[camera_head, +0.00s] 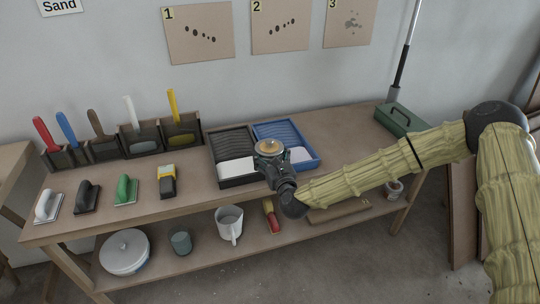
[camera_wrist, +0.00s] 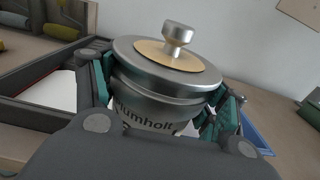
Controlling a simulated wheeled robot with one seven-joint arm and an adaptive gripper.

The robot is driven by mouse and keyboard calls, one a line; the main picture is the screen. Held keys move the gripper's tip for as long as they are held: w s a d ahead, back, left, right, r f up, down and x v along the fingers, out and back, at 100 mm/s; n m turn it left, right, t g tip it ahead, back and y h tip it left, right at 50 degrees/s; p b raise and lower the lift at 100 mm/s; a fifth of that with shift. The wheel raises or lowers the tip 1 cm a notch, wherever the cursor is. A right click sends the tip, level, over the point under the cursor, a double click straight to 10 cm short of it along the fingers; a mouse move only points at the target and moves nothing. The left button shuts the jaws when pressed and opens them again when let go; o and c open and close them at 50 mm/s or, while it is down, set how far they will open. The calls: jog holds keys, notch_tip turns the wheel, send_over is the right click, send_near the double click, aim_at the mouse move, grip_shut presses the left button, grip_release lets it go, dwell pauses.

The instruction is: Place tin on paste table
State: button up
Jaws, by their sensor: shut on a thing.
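The tin (camera_wrist: 155,95) is a round silver metal pot with a lid, a gold disc and a silver knob on top. Black lettering ending in "umholt" shows on its side in the wrist view. My gripper (camera_head: 270,160) is shut on the tin, with a green-padded finger on each side of it. The tin (camera_head: 268,147) looks upright, and in the head view it appears in front of the black and blue trays. I cannot tell its exact height above the table. The long wooden table (camera_head: 340,143) stands against the wall; no label shows whether it is the paste table.
The black tray (camera_head: 231,142) and blue tray (camera_head: 300,140) stand behind my gripper. A green toolbox (camera_head: 398,119) is at the right end. The tabletop between blue tray and toolbox is clear. The lower shelf holds a white jug (camera_head: 229,222).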

jog(key=o, duration=1.8)
jog(key=shift+f, duration=0.1)
jog(key=shift+r+p, duration=0.85)
jog(key=b+v, duration=0.1)
jog(key=v, duration=1.1)
jog(key=shift+f+b, duration=0.2)
jog(key=shift+b, duration=0.15)
